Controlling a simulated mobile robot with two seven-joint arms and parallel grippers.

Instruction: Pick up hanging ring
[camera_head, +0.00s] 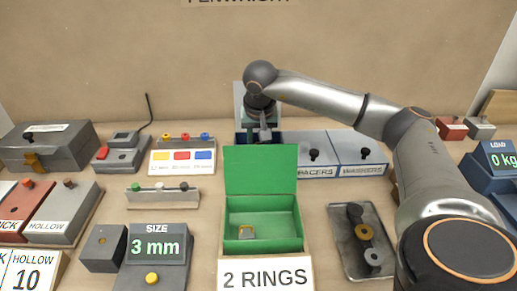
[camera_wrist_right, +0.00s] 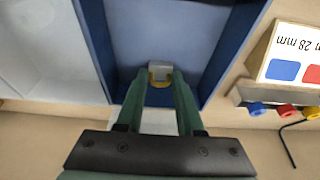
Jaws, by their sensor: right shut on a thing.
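My right gripper (camera_head: 264,132) is over the blue bin (camera_head: 284,137), behind the raised green lid. In the right wrist view its green fingers (camera_wrist_right: 159,88) are shut on a small ring (camera_wrist_right: 159,82), yellow with a pale grey block-like part. The ring is between the fingertips, with the blue bin's interior (camera_wrist_right: 203,22) behind it; I cannot tell its height above the floor. My left gripper is not in view.
Lidded bins marked spacers (camera_head: 314,153) and washers (camera_head: 360,154) stand right of the blue bin. A metal tray (camera_head: 345,260) holds several round parts at right. A colour chart (camera_head: 182,163) and a size display (camera_head: 156,245) stand at left.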

